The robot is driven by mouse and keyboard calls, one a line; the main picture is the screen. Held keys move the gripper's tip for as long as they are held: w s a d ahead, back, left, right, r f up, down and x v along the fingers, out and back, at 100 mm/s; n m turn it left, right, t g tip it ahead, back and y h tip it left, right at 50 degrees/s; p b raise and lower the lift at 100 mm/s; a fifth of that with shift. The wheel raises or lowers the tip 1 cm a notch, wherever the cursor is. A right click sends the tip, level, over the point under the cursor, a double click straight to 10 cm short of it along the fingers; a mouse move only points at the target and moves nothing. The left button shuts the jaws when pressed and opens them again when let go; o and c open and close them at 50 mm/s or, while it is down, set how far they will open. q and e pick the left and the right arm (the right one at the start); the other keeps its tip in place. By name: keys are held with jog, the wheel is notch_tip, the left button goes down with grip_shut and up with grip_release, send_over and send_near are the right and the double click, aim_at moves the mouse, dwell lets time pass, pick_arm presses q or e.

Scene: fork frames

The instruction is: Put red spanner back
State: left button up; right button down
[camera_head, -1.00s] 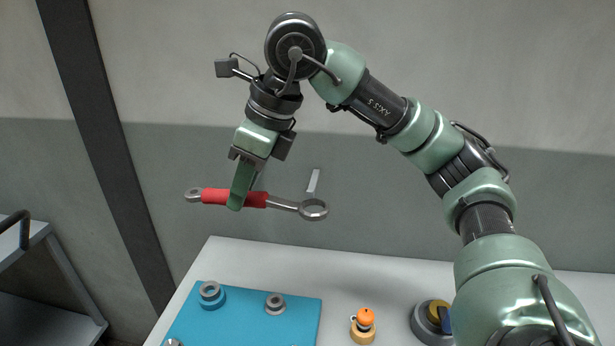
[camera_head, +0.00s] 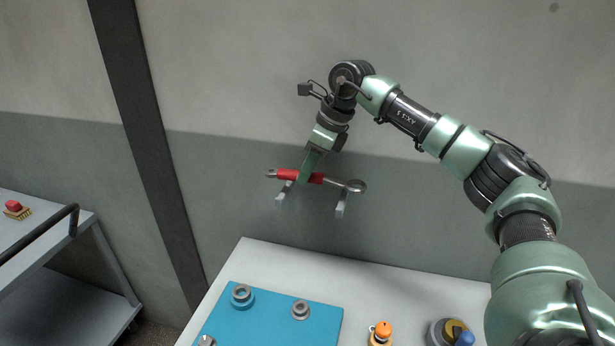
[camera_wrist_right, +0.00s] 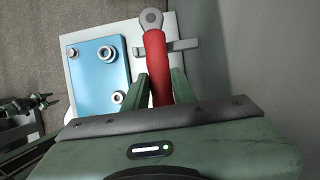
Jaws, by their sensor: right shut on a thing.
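The red spanner (camera_head: 315,179) has a red grip and grey ring ends. My right gripper (camera_head: 304,180) is shut on the red grip and holds it roughly level in front of the wall. Two pale wall hooks (camera_head: 341,205) (camera_head: 282,196) show just below the spanner, and it covers their upper ends. I cannot tell whether it touches them. In the right wrist view the spanner (camera_wrist_right: 156,65) runs up from between the fingers (camera_wrist_right: 161,88) and crosses in front of a grey hook (camera_wrist_right: 178,46).
A white table (camera_head: 270,258) stands below, with a blue mat (camera_head: 270,318) bearing grey rings. An orange-topped object (camera_head: 383,331) and a round grey and yellow object (camera_head: 450,333) stand to its right. A grey cart (camera_head: 85,275) is at far left, carrying a red-topped brush (camera_head: 14,208).

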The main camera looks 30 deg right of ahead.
aim_at(308, 182)
jog(key=shift+f, duration=0.25)
jog(key=shift+f+p, duration=0.9)
jog(key=shift+p, duration=0.1)
jog(key=shift+w+d+f+p, duration=0.15)
jog(key=shift+f+p, duration=0.2)
jog(key=shift+f, duration=0.3)
jog(key=shift+f, duration=0.1)
jog(key=c, duration=1.1)
grip_release()
jog(key=shift+c, duration=0.2)
jog(key=shift+f, duration=0.15)
